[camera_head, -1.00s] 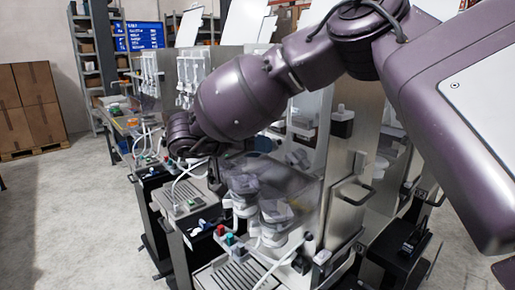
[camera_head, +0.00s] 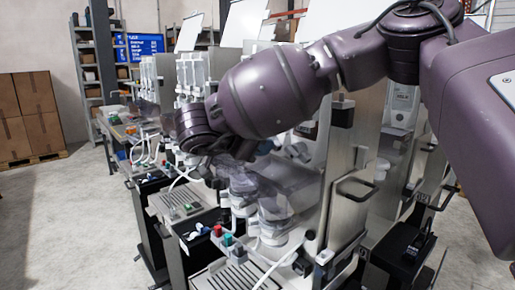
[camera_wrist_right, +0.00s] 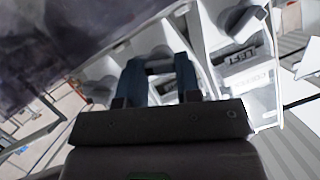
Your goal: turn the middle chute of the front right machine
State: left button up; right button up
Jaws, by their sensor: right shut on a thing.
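The front right machine (camera_head: 345,180) is a tall metal frame with white chutes (camera_head: 272,215) behind a clear cover, above a slotted tray (camera_head: 222,279). My right gripper, at the end of the purple arm, reaches into the chute area; in the head view its fingers are hidden behind the wrist and cover. In the right wrist view the gripper (camera_wrist_right: 161,84) has two dark blue-grey fingers closed around a pale chute part (camera_wrist_right: 160,66). Which chute it is cannot be told for sure. My left gripper is not in view.
Red, green and blue buttons (camera_head: 227,240) sit on the machine's front edge. A black-topped unit (camera_head: 405,248) stands at the right. More machines (camera_head: 150,150) run back to the left. Cardboard boxes (camera_head: 30,115) stand at far left, with clear floor (camera_head: 65,220) before them.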

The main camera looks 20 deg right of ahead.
jog(key=shift+m+t+b, duration=0.35)
jog(key=shift+m+t, duration=0.05)
jog(key=shift+m, duration=0.2)
dwell(0.3)
jog(key=o, duration=0.9)
jog(key=shift+s, duration=0.1)
jog(key=b+v, duration=0.1)
jog(key=v, duration=0.9)
jog(key=shift+s+a+r, duration=0.1)
jog(key=shift+s+a, duration=0.15)
